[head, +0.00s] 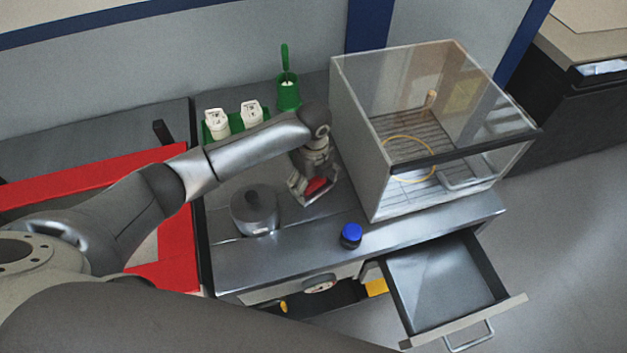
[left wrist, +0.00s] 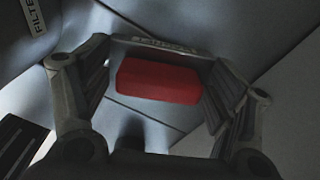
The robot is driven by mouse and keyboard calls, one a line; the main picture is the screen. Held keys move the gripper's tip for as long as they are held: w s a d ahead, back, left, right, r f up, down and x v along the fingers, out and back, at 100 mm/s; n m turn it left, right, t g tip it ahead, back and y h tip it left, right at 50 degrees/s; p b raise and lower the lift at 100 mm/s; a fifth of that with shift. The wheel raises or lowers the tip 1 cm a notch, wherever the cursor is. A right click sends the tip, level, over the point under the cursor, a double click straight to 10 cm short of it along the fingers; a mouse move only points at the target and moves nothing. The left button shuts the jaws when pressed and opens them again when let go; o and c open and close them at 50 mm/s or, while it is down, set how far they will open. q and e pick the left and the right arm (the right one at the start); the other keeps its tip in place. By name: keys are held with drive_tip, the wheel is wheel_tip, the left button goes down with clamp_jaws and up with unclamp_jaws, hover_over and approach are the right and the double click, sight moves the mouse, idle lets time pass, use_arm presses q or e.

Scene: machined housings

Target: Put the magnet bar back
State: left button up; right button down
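A red block (left wrist: 158,79), which looks like the magnet bar, shows between the two fingers of my left gripper (left wrist: 160,95) in the left wrist view. A grey edge with unreadable lettering runs just behind it. The fingers stand apart on either side of the block, with a narrow gap at the left and little or none at the right. In the head view my left gripper (head: 313,190) points down low over the steel worktop, around the red block (head: 317,186). Whether the block touches the worktop is hidden. My right gripper is not in view.
A lidded grey pot (head: 254,211) stands left of the gripper, a blue-capped jar (head: 351,236) in front. A clear-walled cabinet (head: 352,150) stands close on the right. White bottles (head: 217,123) and a green cup (head: 288,92) are behind. An empty drawer (head: 440,285) is open in front.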

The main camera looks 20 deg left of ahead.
sight(313, 180)
use_arm(q)
drive_tip(key=shift+r, duration=0.15)
wheel_tip(313, 180, up, 12)
drive_tip(key=b, duration=0.2)
idle(0.5)
idle(0.4)
